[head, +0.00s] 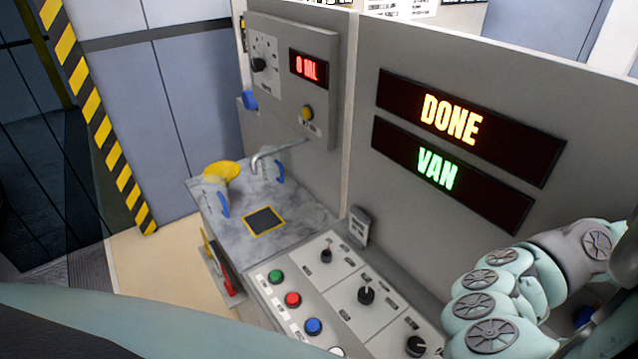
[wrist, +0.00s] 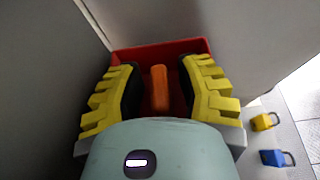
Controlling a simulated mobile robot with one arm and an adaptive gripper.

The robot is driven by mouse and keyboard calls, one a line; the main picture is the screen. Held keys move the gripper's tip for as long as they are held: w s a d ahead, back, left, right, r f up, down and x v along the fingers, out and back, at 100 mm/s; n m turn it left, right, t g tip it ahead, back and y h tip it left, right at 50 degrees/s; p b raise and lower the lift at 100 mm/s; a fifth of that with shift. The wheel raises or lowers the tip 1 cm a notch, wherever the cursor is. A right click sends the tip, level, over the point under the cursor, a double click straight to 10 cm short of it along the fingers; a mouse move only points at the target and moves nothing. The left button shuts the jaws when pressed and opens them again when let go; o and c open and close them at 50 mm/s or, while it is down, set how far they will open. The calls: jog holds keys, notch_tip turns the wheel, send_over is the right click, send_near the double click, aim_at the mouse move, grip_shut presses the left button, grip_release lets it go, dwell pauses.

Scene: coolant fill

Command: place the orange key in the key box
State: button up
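In the wrist view, the orange key (wrist: 160,88) appears as an upright orange bar between the two fingers of my gripper (wrist: 160,82). The yellow fingers with black pads are spread, with a dark gap on each side of the key, so the gripper looks open around it. A red box (wrist: 158,53), seemingly the key box, lies behind and around the fingertips. The key appears within its outline; whether it touches the floor of the box I cannot tell. In the head view the gripper, key and red box do not show.
In the wrist view a yellow padlock (wrist: 263,122) and a blue padlock (wrist: 275,158) lie to the right. Walls rise close behind the box. The head view shows a button console (head: 330,290), a yellow funnel (head: 222,170) and signs reading DONE (head: 451,119) and VAN (head: 437,169).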

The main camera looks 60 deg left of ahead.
jog(key=shift+r, duration=0.1)
jog(key=shift+r+p, duration=0.2)
jog(key=shift+p, duration=0.2)
jog(key=b+v, duration=0.1)
jog(key=v, duration=0.4)
jog(key=b+v, duration=0.1)
jog(key=v, duration=0.5)
jog(key=shift+a+f+b, duration=0.15)
jog(key=shift+a+b, duration=0.15)
jog(key=shift+b, duration=0.1)
jog(key=shift+a+r, duration=0.2)
jog(key=shift+a, duration=0.05)
